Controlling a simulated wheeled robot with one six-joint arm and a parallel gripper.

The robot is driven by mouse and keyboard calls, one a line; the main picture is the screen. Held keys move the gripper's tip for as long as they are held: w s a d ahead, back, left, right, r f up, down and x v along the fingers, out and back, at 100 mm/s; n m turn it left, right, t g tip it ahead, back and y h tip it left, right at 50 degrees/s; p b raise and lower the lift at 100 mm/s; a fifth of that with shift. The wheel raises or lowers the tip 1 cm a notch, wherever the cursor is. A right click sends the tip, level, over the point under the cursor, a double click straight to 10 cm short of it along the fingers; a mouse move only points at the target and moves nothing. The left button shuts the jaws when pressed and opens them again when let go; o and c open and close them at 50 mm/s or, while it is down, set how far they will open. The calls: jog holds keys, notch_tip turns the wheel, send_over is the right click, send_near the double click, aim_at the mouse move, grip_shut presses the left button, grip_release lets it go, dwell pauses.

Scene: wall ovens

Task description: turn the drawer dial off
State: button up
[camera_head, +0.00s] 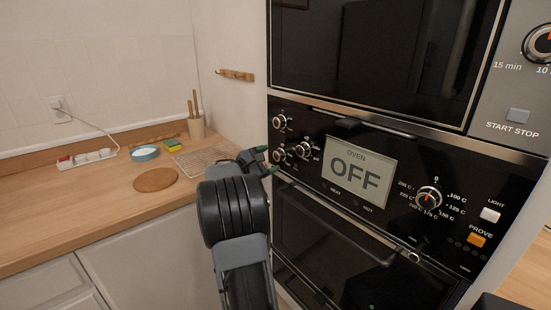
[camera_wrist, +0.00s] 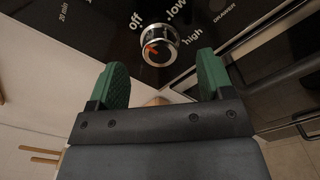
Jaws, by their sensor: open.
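The drawer dial (camera_wrist: 160,45) is a round silver knob on the black panel, with "off", "low" and "high" printed around it and "DRAWER" at its upper right in the wrist view. An orange mark shows on its face, left of centre; I cannot tell for sure which setting it points to. My gripper (camera_wrist: 163,78) is open and empty. Its two green fingers point toward the dial, one to each side below it, apart from it. In the head view my gripper (camera_head: 266,161) is just left of the lower left knob (camera_head: 279,155), which appears to be this dial.
Other knobs stand close by, one above (camera_head: 280,122) and one to the right (camera_head: 304,149). The oven display (camera_head: 356,174) reads "OFF". An oven door handle (camera_head: 360,236) juts out below. The counter (camera_head: 100,205) at left holds a mat, bowl and rack.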

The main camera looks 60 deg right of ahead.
jog(key=v, duration=1)
jog(key=shift+d, duration=0.1)
